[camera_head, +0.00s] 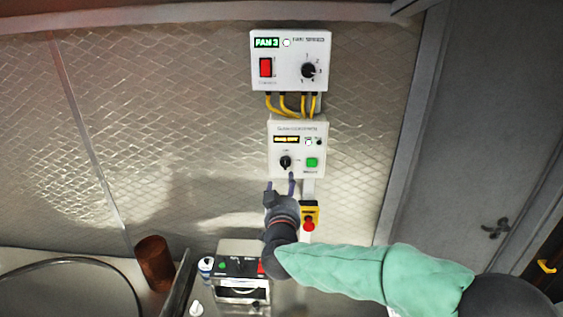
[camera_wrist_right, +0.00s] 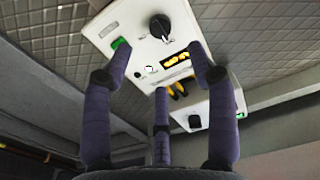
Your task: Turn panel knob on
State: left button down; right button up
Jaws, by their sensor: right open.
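A white lower control panel (camera_head: 276,140) is mounted on the quilted metal wall. In the right wrist view the panel appears upside down, with the knob (camera_wrist_right: 160,27) beyond the spread fingers (camera_wrist_right: 160,62). The fingers appear apart from the knob, and nothing is between them. My left gripper is out of view.
A white fan panel (camera_head: 287,75) with a red switch (camera_head: 265,67) and a black dial (camera_head: 309,71) is above, joined by yellow cables (camera_head: 283,105). A yellow box with a red stop button (camera_head: 309,224) is below. A brown cup (camera_head: 155,262) stands at lower left.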

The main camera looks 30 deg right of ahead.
aim_at(285, 166)
jog(key=p+x, duration=0.1)
jog(key=x, duration=0.9)
jog(key=shift+w+d+r, duration=0.2)
jog(key=shift+w+d, duration=0.05)
jog(key=shift+d, duration=0.1)
jog(key=c, duration=1.2)
